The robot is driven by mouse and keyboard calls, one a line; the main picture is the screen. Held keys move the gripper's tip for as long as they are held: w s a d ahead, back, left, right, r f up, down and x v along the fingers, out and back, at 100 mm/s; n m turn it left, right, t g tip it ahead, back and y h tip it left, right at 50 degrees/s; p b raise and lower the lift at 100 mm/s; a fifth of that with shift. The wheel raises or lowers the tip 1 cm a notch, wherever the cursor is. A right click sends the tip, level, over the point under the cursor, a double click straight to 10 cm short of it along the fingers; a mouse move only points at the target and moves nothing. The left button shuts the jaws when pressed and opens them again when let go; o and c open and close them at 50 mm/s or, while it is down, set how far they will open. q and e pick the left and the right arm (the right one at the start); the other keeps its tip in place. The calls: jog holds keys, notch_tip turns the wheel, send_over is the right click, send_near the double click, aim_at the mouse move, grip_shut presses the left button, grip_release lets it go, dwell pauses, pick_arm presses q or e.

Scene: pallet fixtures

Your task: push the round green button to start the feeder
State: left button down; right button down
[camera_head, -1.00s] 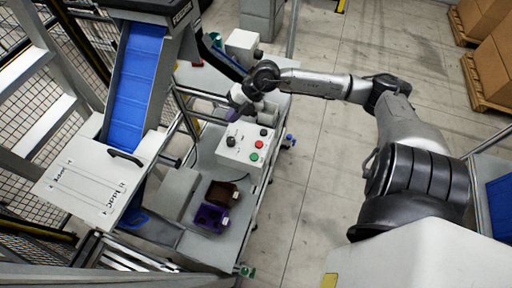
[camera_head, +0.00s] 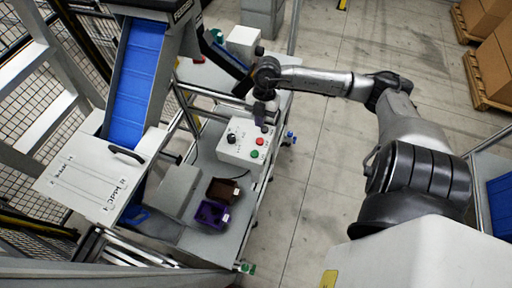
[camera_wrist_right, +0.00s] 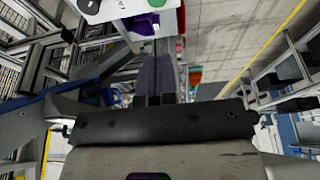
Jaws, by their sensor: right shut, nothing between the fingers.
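The round green button (camera_head: 255,154) is on the sloped face of a white control box (camera_head: 231,153), at its near right, below a red button (camera_head: 260,141). A black knob (camera_head: 232,138) is on the left of that face. My right gripper (camera_head: 264,119) is shut and empty, pointing down at the box's far right corner; I cannot tell whether it touches. In the right wrist view its closed dark fingers (camera_wrist_right: 160,98) point toward the box (camera_wrist_right: 120,8), which is cut off at the top edge. My left gripper is not in view.
A purple bin (camera_head: 210,214) and a brown bin (camera_head: 223,190) sit on the bench near the box. A blue conveyor (camera_head: 138,75) rises at the left. Cardboard boxes (camera_head: 495,65) stand on pallets at the far right. The floor (camera_head: 325,150) right of the bench is clear.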

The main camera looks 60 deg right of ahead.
aim_at(255, 154)
jog(key=x, duration=0.8)
jog(key=p+x, duration=0.1)
jog(key=x, duration=0.4)
jog(key=shift+d, duration=0.3)
jog(key=shift+f, duration=0.55)
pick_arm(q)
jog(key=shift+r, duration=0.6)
